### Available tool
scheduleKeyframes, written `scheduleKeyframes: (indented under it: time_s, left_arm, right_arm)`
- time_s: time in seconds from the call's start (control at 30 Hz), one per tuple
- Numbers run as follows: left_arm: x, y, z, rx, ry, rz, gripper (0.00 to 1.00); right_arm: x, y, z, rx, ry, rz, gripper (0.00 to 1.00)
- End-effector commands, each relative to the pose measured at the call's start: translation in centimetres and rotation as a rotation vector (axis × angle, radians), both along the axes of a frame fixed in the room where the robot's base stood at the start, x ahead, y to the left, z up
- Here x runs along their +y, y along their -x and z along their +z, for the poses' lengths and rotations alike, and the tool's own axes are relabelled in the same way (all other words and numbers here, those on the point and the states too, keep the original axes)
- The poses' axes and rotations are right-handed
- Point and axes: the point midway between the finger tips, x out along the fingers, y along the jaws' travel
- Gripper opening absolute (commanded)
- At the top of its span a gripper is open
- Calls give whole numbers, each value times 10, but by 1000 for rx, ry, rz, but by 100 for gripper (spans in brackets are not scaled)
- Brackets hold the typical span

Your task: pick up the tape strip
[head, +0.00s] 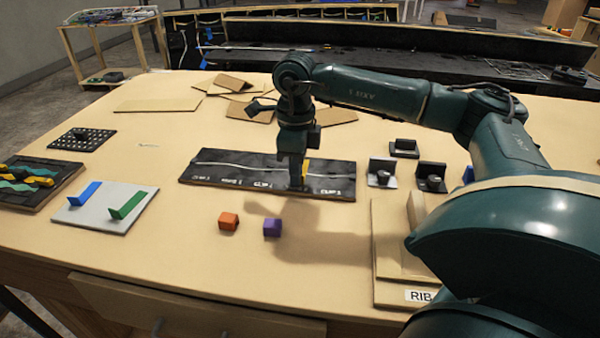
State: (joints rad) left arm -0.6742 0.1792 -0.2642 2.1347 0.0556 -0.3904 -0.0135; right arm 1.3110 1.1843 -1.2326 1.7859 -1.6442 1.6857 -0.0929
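A pale plate (82,217) at the left of the table carries a blue upright strip (85,194) and a green upright strip (128,205). They look like tape strips, but I cannot tell for sure. My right gripper (297,184) points down over the right part of a black board (225,174), which has a thin white strand along it and white clip labels. A small yellow piece (306,168) shows right beside the gripper; I cannot tell whether the gripper holds it. The fingertips are too small and dark to read. My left gripper is out of view.
An orange cube (228,221) and a purple cube (272,228) lie in front of the board. Small dark fixtures (431,178) stand right of it. Cardboard pieces (235,83) lie behind. A wooden block (400,283) labelled RIB is at front right. The front left tabletop is clear.

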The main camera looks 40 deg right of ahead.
Motion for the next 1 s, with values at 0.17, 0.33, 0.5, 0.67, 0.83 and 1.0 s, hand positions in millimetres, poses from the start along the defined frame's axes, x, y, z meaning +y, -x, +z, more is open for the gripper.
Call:
scheduleKeyframes:
  time_s: [0.17, 0.33, 0.5, 0.67, 0.83, 1.0]
  left_arm:
    - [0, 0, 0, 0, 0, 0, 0]
    - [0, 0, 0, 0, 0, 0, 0]
    - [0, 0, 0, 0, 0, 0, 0]
    - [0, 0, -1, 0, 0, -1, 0]
    - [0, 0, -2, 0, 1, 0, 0]
    - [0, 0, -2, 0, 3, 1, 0]
  right_arm:
    - [0, 0, 0, 0, 0, 0, 0]
    - [0, 0, 0, 0, 0, 0, 0]
    - [0, 0, 0, -1, -1, 0, 0]
    - [0, -1, 10, -3, 0, 1, 0]
    - [1, -2, 42, -7, -1, 0, 0]
    - [1, -1, 75, -4, -2, 2, 0]
